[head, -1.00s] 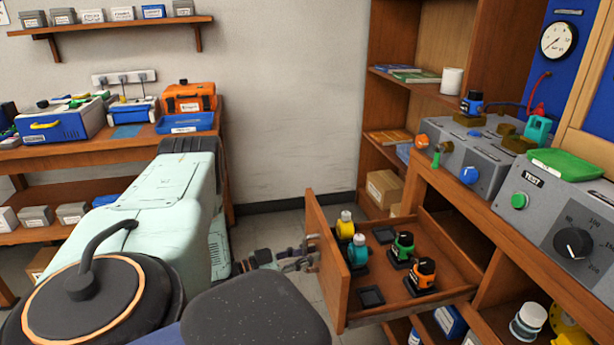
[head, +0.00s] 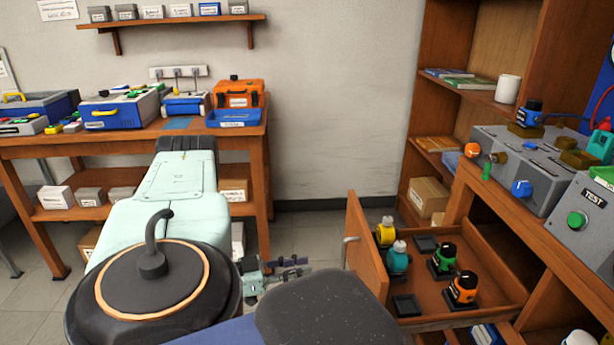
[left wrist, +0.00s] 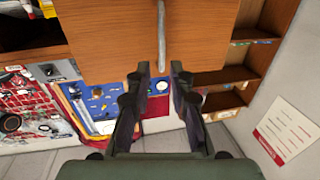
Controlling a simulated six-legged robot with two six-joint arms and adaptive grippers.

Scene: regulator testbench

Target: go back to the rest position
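My left gripper (head: 288,268) is low in the middle of the head view, left of the open drawer (head: 366,245) and apart from its front. In the left wrist view, the two dark fingers (left wrist: 160,75) stand apart with nothing held between them. The drawer's metal handle (left wrist: 161,35) shows beyond the fingertips, on a wooden front. My left arm runs in pale green from the left of the head view. My right gripper is not in view.
The drawer stands out from the wooden bench and holds yellow, teal, green and orange regulators (head: 463,290). A workbench (head: 130,142) with cases stands along the back wall. Open floor (head: 310,235) lies between the workbench and the drawer.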

